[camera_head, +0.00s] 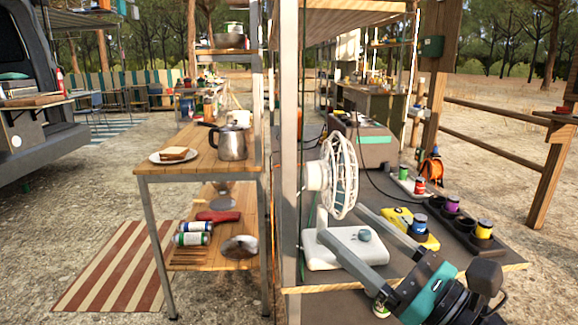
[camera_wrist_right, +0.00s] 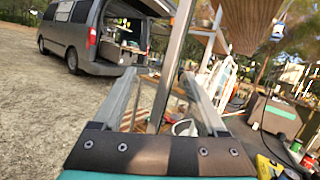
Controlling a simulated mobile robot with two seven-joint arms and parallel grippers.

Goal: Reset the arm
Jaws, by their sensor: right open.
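My right gripper (camera_head: 340,224) reaches in from the bottom right of the head view, its two grey fingers spread apart and empty. In that view the fingers overlap the white base of a fan (camera_head: 341,178). In the right wrist view the open fingers of the right gripper (camera_wrist_right: 162,79) point toward a metal post (camera_wrist_right: 172,70) and the parked van (camera_wrist_right: 88,38), with nothing between them held. I cannot tell how close the fingertips are to the fan. My left gripper is not in view.
Paint-like jars (camera_head: 484,229) in a dark tray and a yellow item (camera_head: 408,222) lie on the shelf right of the fan. A wooden table (camera_head: 200,160) holds a metal kettle (camera_head: 232,143) and a plate with bread (camera_head: 174,156). A metal post (camera_head: 290,120) stands left of the fan.

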